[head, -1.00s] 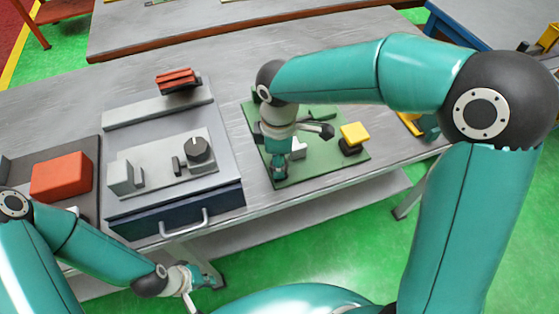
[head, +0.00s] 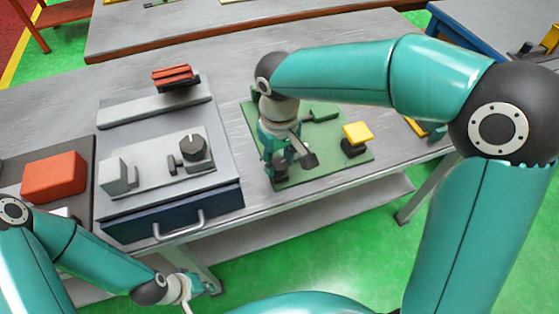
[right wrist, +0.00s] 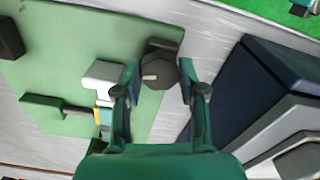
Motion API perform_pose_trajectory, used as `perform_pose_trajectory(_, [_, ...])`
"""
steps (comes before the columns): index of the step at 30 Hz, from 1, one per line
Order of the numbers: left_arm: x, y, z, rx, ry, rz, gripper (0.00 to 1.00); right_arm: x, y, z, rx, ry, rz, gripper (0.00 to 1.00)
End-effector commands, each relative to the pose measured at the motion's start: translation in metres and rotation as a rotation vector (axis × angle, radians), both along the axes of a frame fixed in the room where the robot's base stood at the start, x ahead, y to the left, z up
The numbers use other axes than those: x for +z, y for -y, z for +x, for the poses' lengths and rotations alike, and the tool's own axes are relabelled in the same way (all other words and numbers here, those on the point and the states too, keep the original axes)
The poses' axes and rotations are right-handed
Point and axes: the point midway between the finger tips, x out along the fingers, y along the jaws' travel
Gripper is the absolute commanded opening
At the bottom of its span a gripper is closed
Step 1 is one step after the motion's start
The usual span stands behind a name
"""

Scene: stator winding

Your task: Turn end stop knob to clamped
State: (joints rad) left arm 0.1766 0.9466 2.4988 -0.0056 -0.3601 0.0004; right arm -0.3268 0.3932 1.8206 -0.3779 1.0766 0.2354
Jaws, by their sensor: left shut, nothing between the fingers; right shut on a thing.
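In the right wrist view, a dark many-sided knob (right wrist: 158,74) with a pale pointer mark sits at the edge of a green plate (right wrist: 60,60). My right gripper (right wrist: 158,88) has one finger on each side of it and is shut on it. In the head view, my right gripper (head: 277,174) points down over the near left part of the green plate (head: 340,172), and the knob there is hidden by it. My left gripper (head: 192,291) is shut and empty, low in front of the table.
On the green plate are a yellow-topped block (head: 357,133) and a green-handled part (head: 320,115). Left of it stands a grey fixture with another dark knob (head: 194,147), above a dark blue drawer (head: 170,215). A red block (head: 54,176) lies further left.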

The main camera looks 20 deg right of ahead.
Motion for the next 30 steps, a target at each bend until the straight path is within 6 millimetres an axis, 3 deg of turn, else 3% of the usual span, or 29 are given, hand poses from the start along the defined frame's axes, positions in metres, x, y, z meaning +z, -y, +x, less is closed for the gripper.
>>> perform_pose_trajectory(12, [-0.0068,0.0000,0.0000,0.000,0.000,0.000,0.00,0.0011,0.0001,0.0016,-0.239,0.007,0.002,0.06])
perform_pose_trajectory(30, [-0.0073,0.0000,0.0000,0.000,0.000,0.000,0.00,0.0017,0.0003,0.0019,-0.282,0.006,0.003,0.06])
